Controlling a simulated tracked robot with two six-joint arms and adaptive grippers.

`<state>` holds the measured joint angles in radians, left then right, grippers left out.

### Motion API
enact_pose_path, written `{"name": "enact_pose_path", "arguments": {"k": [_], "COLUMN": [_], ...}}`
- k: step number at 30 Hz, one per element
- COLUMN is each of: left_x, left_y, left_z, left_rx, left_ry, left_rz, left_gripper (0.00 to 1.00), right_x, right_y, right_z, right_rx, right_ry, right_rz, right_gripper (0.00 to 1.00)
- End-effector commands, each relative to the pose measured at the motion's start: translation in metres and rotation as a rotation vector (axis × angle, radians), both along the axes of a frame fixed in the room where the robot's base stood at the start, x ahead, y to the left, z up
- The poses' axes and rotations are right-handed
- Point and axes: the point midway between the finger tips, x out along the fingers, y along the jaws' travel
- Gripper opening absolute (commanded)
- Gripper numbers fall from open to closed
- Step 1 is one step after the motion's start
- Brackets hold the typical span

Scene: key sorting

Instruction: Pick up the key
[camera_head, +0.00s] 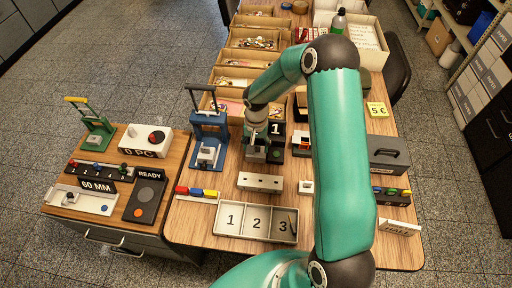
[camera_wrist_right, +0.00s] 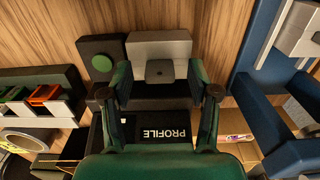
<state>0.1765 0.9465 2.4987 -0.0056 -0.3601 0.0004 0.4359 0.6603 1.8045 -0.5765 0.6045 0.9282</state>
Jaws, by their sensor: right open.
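My right gripper (camera_head: 256,152) points down over a dark device with a "1" sign at the middle of the table. In the right wrist view its two green fingers (camera_wrist_right: 160,84) stand apart. Between them is a small dark grey flat piece (camera_wrist_right: 160,70) against a light grey block (camera_wrist_right: 160,48); I cannot tell whether it is the key. No finger visibly grips it. A black plate marked PROFILE (camera_wrist_right: 163,132) lies nearer the palm. In the head view the gripper hides most of this spot. My left gripper is not in view.
A blue press (camera_head: 208,135) stands close to the left of the gripper. A tray marked 1, 2, 3 (camera_head: 243,207) lies at the front, with a thin dark item in compartment 3. A beige block (camera_head: 260,182) lies between. Cardboard bins (camera_head: 250,55) fill the back.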

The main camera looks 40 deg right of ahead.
Motion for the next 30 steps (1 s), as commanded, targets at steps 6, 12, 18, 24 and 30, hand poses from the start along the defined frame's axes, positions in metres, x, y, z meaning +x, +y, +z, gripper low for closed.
{"name": "enact_pose_path", "arguments": {"k": [6, 12, 18, 24, 30], "left_x": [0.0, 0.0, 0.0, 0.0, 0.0], "left_y": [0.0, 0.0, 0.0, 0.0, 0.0], "left_z": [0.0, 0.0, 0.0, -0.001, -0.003], "left_rx": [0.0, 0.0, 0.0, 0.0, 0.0], "left_ry": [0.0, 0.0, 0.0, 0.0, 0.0], "left_rz": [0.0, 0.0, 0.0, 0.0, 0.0], "left_gripper": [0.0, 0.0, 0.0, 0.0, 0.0], "right_x": [0.0, 0.001, 0.001, 0.001, 0.002], "right_y": [0.0, 0.0, 0.0, 0.0, 0.0], "right_z": [0.0, 0.0, 0.001, 0.002, 0.014], "right_rx": [-0.001, -0.001, -0.001, -0.002, -0.003], "right_ry": [-0.001, -0.001, -0.001, -0.001, -0.003], "right_rz": [0.0, 0.0, 0.001, 0.001, 0.0], "right_gripper": [0.5, 0.17, 0.07, 0.07, 0.07]}}
